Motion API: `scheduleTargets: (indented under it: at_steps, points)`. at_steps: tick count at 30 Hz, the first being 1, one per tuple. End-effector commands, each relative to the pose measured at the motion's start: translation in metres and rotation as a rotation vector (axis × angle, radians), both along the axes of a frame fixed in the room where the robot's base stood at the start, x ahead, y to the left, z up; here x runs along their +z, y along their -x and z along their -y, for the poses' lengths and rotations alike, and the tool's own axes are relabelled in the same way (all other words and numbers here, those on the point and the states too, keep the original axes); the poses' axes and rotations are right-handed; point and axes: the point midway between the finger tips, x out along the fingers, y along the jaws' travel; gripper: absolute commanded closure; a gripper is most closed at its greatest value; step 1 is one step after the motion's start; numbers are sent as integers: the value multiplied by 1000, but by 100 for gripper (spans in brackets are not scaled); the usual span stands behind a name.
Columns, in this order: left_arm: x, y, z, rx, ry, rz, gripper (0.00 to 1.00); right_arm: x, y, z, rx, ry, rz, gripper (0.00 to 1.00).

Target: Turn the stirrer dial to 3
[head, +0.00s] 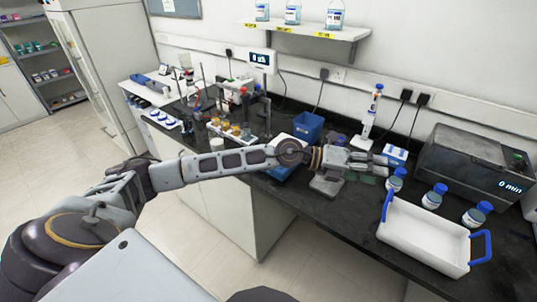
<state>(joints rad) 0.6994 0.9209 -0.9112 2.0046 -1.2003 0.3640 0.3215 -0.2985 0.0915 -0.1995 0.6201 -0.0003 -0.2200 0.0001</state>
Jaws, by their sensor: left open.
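My left arm reaches across the bench from the left. Its gripper (383,165) is open over the black worktop, its fingers pointing right, with nothing seen between them. A blue-and-white device (279,173) lies partly hidden behind my left arm. A small grey block (326,186) sits on the worktop just below the wrist. I cannot tell which of these is the stirrer, and no dial or numbers can be made out. My right gripper is not in view.
Blue-capped bottles (433,196) and a white tray with blue handles (423,240) stand right of the gripper. A grey machine (465,165) reading "0 min" is at the far right. A pipette stand (371,118) and blue bin (308,126) are behind. Glassware crowds the left.

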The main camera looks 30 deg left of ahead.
Motion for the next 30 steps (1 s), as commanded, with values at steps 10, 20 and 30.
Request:
scheduleTargets:
  at_steps: [10, 20, 30]
  points:
    - [-39, -14, -68, -59, -411, 44, 53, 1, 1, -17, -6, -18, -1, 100]
    - [-61, -33, -175, -23, -795, 7, 53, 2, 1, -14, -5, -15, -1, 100]
    - [-54, -39, -313, 101, -1150, -108, 53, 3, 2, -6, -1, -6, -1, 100]
